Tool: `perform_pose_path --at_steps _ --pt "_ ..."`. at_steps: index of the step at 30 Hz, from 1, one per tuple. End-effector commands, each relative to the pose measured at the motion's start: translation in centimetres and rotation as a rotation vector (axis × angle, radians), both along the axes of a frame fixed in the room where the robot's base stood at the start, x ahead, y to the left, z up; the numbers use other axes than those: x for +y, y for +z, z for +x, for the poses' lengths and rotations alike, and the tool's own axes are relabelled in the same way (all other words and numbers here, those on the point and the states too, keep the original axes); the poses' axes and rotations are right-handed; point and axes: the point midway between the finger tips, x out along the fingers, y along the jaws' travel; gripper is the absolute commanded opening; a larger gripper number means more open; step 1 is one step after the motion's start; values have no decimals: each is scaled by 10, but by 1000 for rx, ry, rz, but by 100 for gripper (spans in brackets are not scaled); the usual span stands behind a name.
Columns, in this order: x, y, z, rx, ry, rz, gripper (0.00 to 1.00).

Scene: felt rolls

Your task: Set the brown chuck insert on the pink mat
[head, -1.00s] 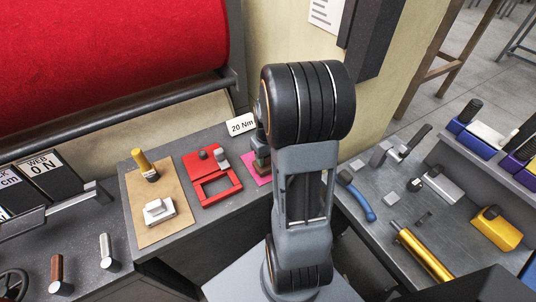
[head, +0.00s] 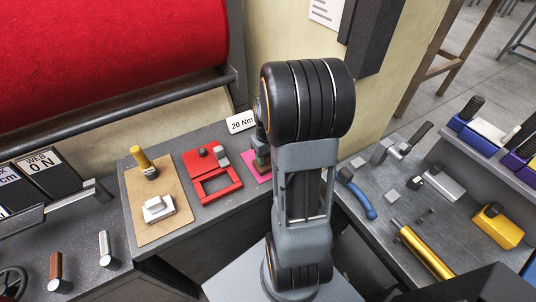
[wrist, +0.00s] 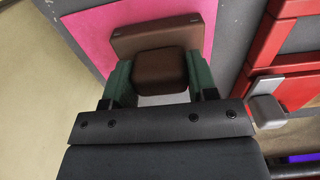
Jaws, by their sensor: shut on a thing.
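The brown chuck insert (wrist: 160,72) has a blocky upper part and a wider brown plate at its far side. My gripper (wrist: 159,80) is shut on the blocky part, with one green finger on each side. The pink mat (wrist: 90,38) lies under the insert and shows to its left and above it in the wrist view. In the head view the mat (head: 250,179) is mostly hidden behind my gripper and arm. I cannot tell whether the insert touches the mat.
A red frame fixture (head: 232,184) stands close to the left of the mat. A "20 Nm" sign (head: 240,122) stands behind it. A tan board (head: 146,190) with a yellow-handled tool lies further left. The right bench holds a blue-handled tool (head: 360,195) and a gold cylinder (head: 425,250).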

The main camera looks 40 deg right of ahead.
Motion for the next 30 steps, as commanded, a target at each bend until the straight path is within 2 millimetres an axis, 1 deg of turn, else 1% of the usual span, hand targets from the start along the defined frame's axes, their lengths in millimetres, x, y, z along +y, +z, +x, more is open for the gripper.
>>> perform_pose_path --at_steps 5,6,14,26,30 --pt "0 -3 0 0 0 0 20" --pt "0 -2 0 0 0 0 57" --pt "0 -2 0 0 0 0 82" --pt "0 -2 0 0 0 0 83" --pt "0 8 1 -2 0 -1 83"
